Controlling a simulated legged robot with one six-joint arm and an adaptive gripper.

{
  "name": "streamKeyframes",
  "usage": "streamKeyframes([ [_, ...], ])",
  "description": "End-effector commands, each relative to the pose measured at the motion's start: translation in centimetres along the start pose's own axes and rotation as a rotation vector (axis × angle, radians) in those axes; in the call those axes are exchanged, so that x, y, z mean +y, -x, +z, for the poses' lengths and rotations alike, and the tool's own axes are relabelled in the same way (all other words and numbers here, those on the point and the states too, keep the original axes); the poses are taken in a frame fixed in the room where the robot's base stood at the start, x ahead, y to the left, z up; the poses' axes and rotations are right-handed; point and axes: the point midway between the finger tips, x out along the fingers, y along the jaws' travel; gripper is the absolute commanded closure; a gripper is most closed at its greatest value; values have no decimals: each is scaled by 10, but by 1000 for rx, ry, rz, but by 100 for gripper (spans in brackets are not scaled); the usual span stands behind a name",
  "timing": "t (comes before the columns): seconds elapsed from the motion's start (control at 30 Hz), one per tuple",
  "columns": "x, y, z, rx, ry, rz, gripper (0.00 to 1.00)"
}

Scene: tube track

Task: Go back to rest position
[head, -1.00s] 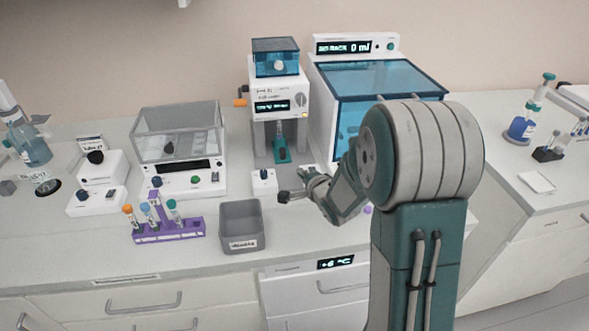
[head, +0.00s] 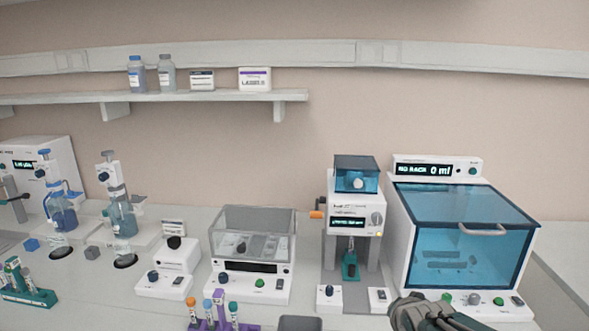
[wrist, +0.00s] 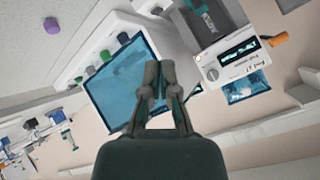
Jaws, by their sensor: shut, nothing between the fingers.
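My gripper (wrist: 159,72) shows in the wrist view with its fingertips together and nothing between them. It is in front of the blue-windowed machine (wrist: 125,80), apart from any object as far as I can tell. In the head view, only part of my arm shows at the lower right, in front of the same blue-windowed machine (head: 460,235); the fingertips are not clear there.
A white press-like device (head: 355,220) stands left of the blue-windowed machine. Further left are a clear-lidded device (head: 252,235), a purple tube rack (head: 212,325) and a green tube rack (head: 28,292). A wall shelf (head: 150,97) holds bottles and boxes.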

Motion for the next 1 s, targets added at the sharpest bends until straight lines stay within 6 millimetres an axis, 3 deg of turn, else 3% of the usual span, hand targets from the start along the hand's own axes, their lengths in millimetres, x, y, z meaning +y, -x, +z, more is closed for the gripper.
streamKeyframes([
  [0.03,1,19,4,-18,63,21,100],
  [0.3,20,109,48,-219,432,93,100],
  [0.5,34,159,82,-367,651,66,100],
  [0.63,39,171,92,-411,710,52,100],
  [1.0,39,171,93,-416,716,51,100],
])
